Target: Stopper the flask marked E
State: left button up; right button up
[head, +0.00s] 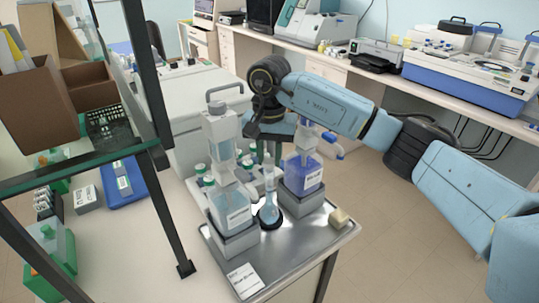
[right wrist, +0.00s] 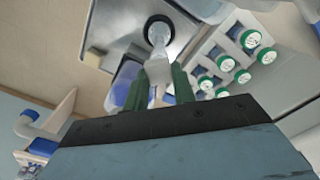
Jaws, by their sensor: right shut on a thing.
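A clear flask with pale blue liquid (head: 269,212) stands upright in a black ring on the metal tray, between two dispenser bottles. In the right wrist view the flask (right wrist: 158,36) is straight beyond my fingertips. No letter on it can be read. My right gripper (head: 268,152) points down above the flask's neck. In the right wrist view its green fingers (right wrist: 161,88) are shut on a small pale piece (right wrist: 157,91), which looks like the stopper. I cannot tell whether this piece touches the neck. My left gripper is not in view.
A bottle of clear blue liquid (head: 231,205) stands close left of the flask, a bottle of violet-blue liquid (head: 303,172) close right. Several green-capped jars (right wrist: 226,64) stand behind. A yellowish block (head: 339,217) and a label card (head: 245,281) lie on the metal tray (head: 290,252).

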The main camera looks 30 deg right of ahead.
jog(key=shift+f+b, duration=0.5)
jog(key=shift+f, duration=0.1)
dwell(1.1)
jog(key=o, duration=1.5)
jog(key=shift+r+p, duration=1.85)
jog(key=shift+r, duration=1.2)
jog(key=shift+c, duration=0.4)
grip_shut()
